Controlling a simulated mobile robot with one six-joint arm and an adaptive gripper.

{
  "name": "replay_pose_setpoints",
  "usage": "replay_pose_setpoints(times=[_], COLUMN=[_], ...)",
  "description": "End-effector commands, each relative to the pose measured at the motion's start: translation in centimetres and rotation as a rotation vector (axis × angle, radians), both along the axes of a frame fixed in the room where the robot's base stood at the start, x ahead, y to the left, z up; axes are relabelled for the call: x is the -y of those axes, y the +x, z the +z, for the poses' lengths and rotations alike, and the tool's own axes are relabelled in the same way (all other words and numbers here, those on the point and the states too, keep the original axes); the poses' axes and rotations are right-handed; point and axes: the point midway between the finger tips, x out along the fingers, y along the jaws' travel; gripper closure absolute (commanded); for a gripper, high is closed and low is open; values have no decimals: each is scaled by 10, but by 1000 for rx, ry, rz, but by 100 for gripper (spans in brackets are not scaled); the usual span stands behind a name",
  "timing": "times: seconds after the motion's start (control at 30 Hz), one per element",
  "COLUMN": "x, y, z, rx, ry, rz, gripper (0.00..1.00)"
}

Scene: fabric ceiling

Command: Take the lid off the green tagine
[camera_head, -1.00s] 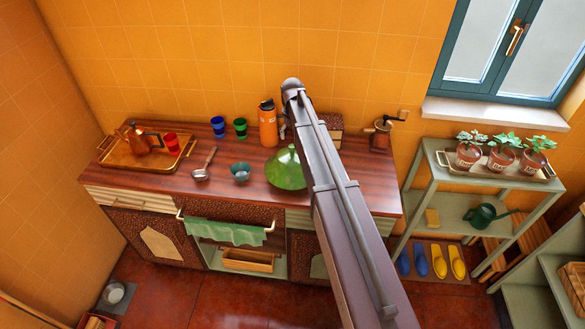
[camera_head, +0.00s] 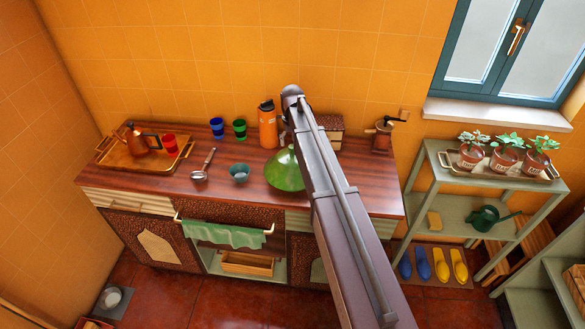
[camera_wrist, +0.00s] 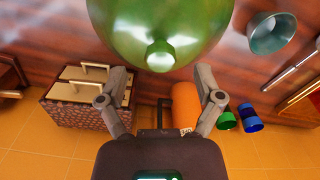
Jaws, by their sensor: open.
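The green tagine (camera_head: 284,172) stands on the wooden counter, partly hidden behind my arm in the head view. In the wrist view its glossy green lid (camera_wrist: 185,22) fills the top middle, with the round knob (camera_wrist: 160,56) facing the camera. My gripper (camera_wrist: 160,84) is open, its two fingers spread to the left and right of the knob and a little short of it. Nothing is between the fingers. My arm hides the gripper in the head view.
An orange flask (camera_head: 268,125) stands behind the tagine, and a small teal bowl (camera_head: 239,173) stands to its left. A ladle (camera_head: 202,167), blue cup (camera_head: 217,128), green cup (camera_head: 240,128) and tray (camera_head: 112,157) are further left. A grinder (camera_head: 383,134) stands right.

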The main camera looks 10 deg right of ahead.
Motion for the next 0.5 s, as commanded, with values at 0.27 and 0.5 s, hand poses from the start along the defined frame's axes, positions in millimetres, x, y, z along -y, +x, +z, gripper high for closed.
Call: replay_pose_setpoints(times=[0.27,0.5], x=[-1,-1], y=[-2,-2], z=[-25,-32], rx=[0,0], ry=[0,0], rz=[0,0], gripper=[15,15])
